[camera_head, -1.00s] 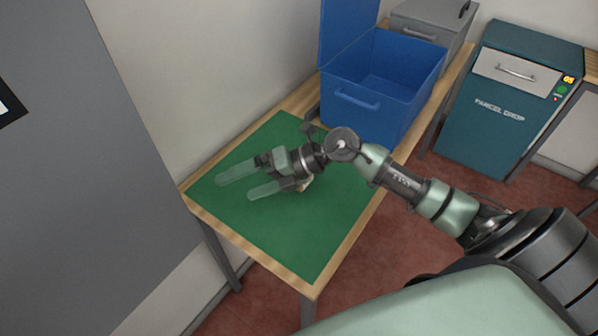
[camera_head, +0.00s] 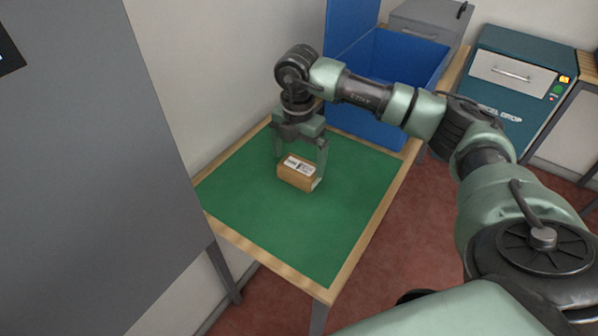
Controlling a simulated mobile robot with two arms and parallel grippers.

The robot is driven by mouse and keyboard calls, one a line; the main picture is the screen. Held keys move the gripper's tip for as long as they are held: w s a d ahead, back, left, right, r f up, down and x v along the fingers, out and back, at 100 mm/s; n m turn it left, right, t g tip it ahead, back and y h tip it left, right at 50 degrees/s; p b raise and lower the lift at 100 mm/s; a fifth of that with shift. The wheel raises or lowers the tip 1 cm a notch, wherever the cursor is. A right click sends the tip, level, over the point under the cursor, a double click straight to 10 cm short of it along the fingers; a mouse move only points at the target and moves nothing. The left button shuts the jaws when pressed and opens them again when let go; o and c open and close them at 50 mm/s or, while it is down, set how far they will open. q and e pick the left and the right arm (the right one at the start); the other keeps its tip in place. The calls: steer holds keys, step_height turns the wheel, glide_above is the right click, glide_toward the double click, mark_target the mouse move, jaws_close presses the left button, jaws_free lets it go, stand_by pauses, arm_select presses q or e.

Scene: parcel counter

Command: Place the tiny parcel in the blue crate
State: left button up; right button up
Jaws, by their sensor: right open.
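The tiny parcel (camera_head: 296,172) is a small brown box with a white label on top. It sits on the green mat (camera_head: 310,229) on the table. My right gripper (camera_head: 299,166) points down over it with its fingers apart, one at the parcel's far left and one at its right. I cannot tell whether the fingers touch it. The blue crate (camera_head: 388,59) stands behind on the same table, its lid (camera_head: 349,22) up. My right arm hides part of the crate's front. My left gripper is not in view.
A grey box (camera_head: 432,20) stands behind the crate. A teal parcel drop cabinet (camera_head: 510,80) is at the right. A large grey panel (camera_head: 90,170) fills the left side. The mat is clear around the parcel.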

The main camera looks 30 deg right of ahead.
mark_target(300, 166)
steer(key=shift+d+f+p, duration=0.2)
steer(key=shift+f+p, duration=0.15)
steer(key=shift+f, duration=2)
steer(key=shift+r, duration=0.1)
steer(key=c, duration=1.5)
